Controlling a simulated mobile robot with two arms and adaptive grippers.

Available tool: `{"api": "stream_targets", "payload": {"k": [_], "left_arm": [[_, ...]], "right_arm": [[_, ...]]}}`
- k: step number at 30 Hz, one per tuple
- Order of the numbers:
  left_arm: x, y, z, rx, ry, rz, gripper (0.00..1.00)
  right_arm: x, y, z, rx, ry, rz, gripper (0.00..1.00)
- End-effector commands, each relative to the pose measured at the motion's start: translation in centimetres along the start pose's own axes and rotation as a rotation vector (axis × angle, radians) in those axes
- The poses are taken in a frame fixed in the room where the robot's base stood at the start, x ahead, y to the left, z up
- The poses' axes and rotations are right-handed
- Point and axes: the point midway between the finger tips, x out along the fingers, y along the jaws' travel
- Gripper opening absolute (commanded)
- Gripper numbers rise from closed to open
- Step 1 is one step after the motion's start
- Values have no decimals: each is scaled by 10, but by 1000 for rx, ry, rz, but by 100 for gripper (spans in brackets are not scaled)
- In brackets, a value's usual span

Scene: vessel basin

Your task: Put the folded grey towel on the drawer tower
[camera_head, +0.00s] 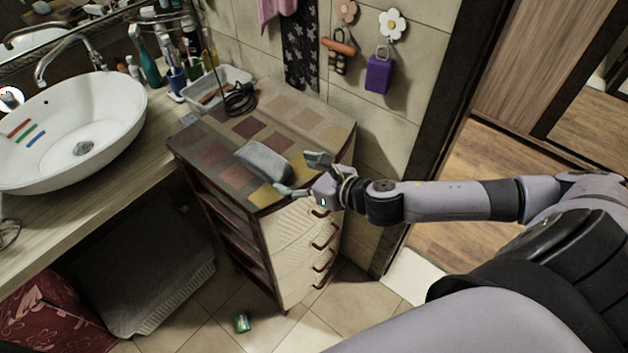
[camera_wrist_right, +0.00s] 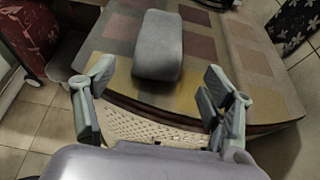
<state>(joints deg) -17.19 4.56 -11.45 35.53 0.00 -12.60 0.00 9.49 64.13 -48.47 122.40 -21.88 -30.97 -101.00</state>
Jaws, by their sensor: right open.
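The folded grey towel (camera_head: 263,160) lies on the patterned top of the drawer tower (camera_head: 310,116), near its front edge. In the right wrist view the towel (camera_wrist_right: 158,46) rests flat on the checkered tower top (camera_wrist_right: 258,84), just beyond my fingers. My right gripper (camera_head: 305,174) is at the tower's front edge, beside the towel. Its two fingers are spread apart with nothing between them, and it is apart from the towel in the right wrist view (camera_wrist_right: 155,100). My left gripper is not in view.
A tray (camera_head: 228,78) and a dark coiled cable (camera_head: 240,98) are at the tower's back. A white basin (camera_head: 110,125) with a tap stands on the counter to the left. A purple pouch (camera_head: 378,75) hangs on the wall. A small green object (camera_head: 242,322) lies on the floor.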

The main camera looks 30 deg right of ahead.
Motion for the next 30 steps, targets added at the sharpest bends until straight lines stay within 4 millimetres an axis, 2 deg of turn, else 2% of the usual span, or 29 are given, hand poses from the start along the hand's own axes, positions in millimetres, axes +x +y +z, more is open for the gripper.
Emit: {"api": "stream_targets", "payload": {"k": [3, 6, 12, 30], "left_arm": [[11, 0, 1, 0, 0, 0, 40], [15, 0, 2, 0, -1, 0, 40], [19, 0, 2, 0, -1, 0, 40], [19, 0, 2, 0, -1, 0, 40]], "right_arm": [[-26, 0, -5, -4, 4, 1, 76], [-42, -1, -4, -3, 4, 0, 76], [-59, 0, -1, 0, 1, 0, 76], [-62, 0, 0, 3, -1, 1, 76]]}}
